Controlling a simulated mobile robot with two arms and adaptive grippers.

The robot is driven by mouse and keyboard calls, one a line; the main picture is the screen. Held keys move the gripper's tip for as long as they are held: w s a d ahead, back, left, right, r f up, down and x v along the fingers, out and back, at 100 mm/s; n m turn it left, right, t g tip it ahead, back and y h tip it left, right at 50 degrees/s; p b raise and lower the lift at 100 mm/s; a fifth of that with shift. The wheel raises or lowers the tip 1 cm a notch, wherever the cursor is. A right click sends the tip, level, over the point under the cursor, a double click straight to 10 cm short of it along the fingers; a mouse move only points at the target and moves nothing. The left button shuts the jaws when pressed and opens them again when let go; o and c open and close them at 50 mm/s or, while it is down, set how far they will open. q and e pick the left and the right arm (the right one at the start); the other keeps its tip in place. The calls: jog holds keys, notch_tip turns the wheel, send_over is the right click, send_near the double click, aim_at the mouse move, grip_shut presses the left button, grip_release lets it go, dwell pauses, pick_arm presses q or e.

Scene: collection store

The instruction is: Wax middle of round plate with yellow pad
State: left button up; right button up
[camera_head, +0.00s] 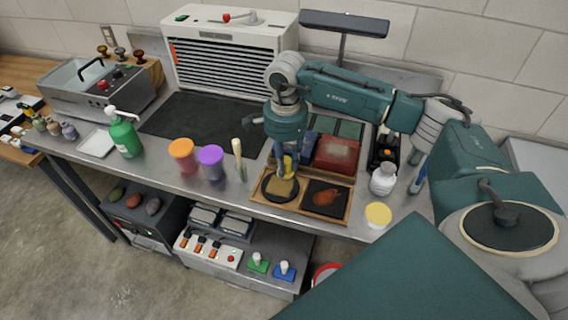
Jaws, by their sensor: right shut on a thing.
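The round plate (268,194) is dark and lies in the left half of a wooden tray (300,211) at the front of the metal bench. A tan patch shows on its middle. My right gripper (287,172) points down over the plate and is shut on the yellow pad (289,165), which is partly hidden by the fingers. I cannot tell whether the pad touches the plate. A square dark plate (338,191) with an orange-brown figure lies in the tray's right half. My left gripper is not in view.
Orange (183,155) and purple (211,161) cups and a holder with a wooden-handled tool (239,160) stand left of the tray. A red-lidded box (337,153) is behind it. A white bottle (383,179) and a yellow-lidded jar (378,214) are right. The dark mat (200,122) is clear.

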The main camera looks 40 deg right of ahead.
jog(key=r, duration=0.1)
jog(key=r+p, duration=0.1)
jog(key=r, duration=0.3)
jog(key=shift+s+a+p, duration=0.3)
jog(key=shift+a+p, duration=0.05)
jog(key=shift+r, duration=0.25)
jog(key=shift+w+d+r+p, duration=0.1)
jog(key=shift+w+r+p, duration=0.05)
jog(key=shift+r+p, duration=0.25)
jog(key=shift+d+r+p, duration=0.15)
jog(key=shift+r+p, duration=0.25)
jog(key=shift+r, duration=0.15)
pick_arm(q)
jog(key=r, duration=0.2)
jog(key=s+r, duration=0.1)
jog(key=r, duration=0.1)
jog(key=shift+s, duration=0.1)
pick_arm(e)
jog(key=shift+r, duration=0.35)
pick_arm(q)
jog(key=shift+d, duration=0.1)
pick_arm(e)
jog(key=shift+f, duration=0.1)
